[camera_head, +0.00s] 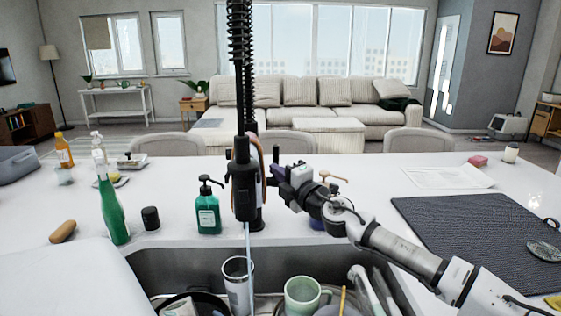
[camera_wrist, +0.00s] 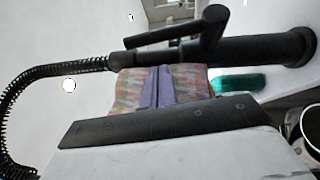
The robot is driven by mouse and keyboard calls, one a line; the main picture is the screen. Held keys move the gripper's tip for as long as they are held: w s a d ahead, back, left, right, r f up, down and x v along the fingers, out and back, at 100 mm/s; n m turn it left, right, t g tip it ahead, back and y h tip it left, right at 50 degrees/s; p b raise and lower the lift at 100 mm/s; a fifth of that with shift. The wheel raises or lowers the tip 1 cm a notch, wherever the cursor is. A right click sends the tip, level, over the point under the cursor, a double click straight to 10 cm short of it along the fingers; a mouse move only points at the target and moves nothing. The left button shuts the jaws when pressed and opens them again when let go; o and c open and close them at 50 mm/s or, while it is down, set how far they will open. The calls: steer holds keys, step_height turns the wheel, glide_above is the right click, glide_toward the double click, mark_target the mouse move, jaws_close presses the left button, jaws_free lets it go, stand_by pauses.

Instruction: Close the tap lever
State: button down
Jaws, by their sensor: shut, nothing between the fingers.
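The black tap (camera_head: 240,90) stands behind the sink, with a spring hose, and a thin stream of water (camera_head: 249,250) falls from its spray head (camera_head: 243,185). In the wrist view the tap column (camera_wrist: 265,50) lies across the picture, its base at the right. The tap lever (camera_wrist: 160,36) is a thin black rod on a round stub, running roughly along the column. My gripper (camera_head: 272,174) is just right of the spray head. Its closed, patterned fingers (camera_wrist: 162,72) are close to the column near the lever; I cannot tell whether they touch. The lever is hard to make out in the head view.
A green soap bottle (camera_head: 208,212) stands left of the tap, and a green spray bottle (camera_head: 110,205) farther left. The sink (camera_head: 180,265) holds a steel tumbler (camera_head: 237,280), a green mug (camera_head: 302,296) and other dishes. A dark mat (camera_head: 470,230) lies at right.

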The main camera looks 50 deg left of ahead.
steer(key=shift+w+a+r, duration=0.15)
steer(key=shift+w+a, duration=0.65)
steer(key=shift+w, duration=0.3)
steer(key=shift+p, duration=0.3)
